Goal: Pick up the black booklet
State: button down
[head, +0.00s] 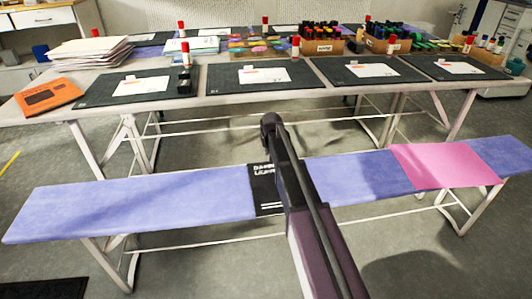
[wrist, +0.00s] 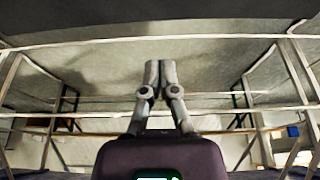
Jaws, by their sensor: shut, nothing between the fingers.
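The black booklet (head: 262,196) with white lettering lies flat on the blue-violet bench (head: 130,208) in the head view. My arm crosses in front of it and hides its right part. The booklet is not visible in the wrist view. My gripper (wrist: 160,75) shows in the wrist view with its two fingers together, shut and empty, pointing towards grey floor and white table frames. In the head view my arm reaches past the booklet towards the work table, and the fingers cannot be made out there.
A pink sheet (head: 446,165) lies on the bench's right part. Behind the bench is a long work table (head: 220,97) with dark cutting mats (head: 235,88), glue sticks, an orange book (head: 48,95), paper stacks and boxes of markers. White metal legs stand under both.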

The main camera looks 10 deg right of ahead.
aim_at(272, 167)
jog(key=shift+s+r, duration=0.15)
jog(key=shift+s, duration=1.8)
jog(key=s, duration=0.5)
jog(key=shift+s, duration=0.25)
jog(key=shift+w, duration=0.1)
